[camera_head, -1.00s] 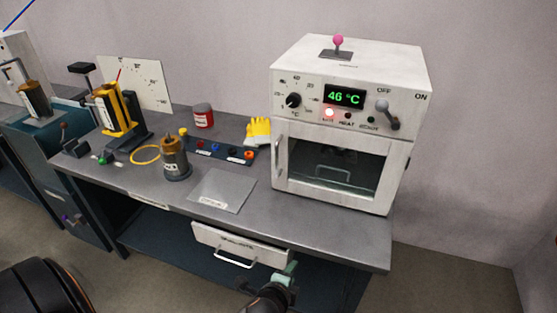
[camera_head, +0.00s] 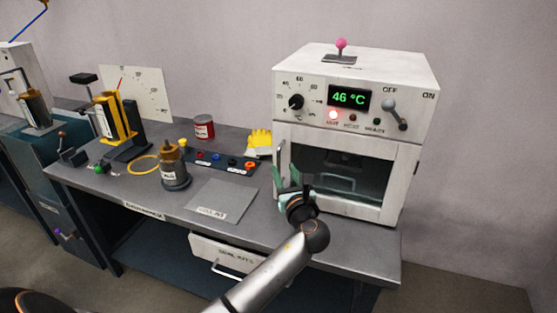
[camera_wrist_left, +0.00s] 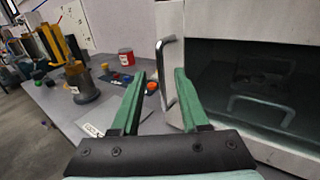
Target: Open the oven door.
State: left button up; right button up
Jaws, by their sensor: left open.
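The white oven (camera_head: 355,70) stands on the right end of the bench. Its door (camera_head: 401,185) is shut, with a dark window and a vertical metal handle (camera_head: 281,155) on the left edge. My left gripper (camera_head: 286,176) is open in front of the handle, near its lower part. In the left wrist view, the handle (camera_wrist_left: 163,70) shows between the two green fingers of my left gripper (camera_wrist_left: 160,76). The fingers are apart, and I cannot tell whether either touches the handle. My right gripper is not in view.
A grey plate (camera_head: 221,201) lies on the bench left of the oven. A drawer (camera_head: 215,252) is below it. A brass-topped pot (camera_head: 174,165), a red can (camera_head: 204,127) and a yellow glove (camera_head: 259,141) stand farther left. A lever (camera_head: 396,112) is on the oven front.

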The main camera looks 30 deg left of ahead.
aim_at(279, 160)
pick_arm(q)
jog(key=x, duration=0.6)
jog(key=shift+w+a, duration=0.25)
jog(key=shift+a, duration=0.05)
grip_shut()
dwell(1.1)
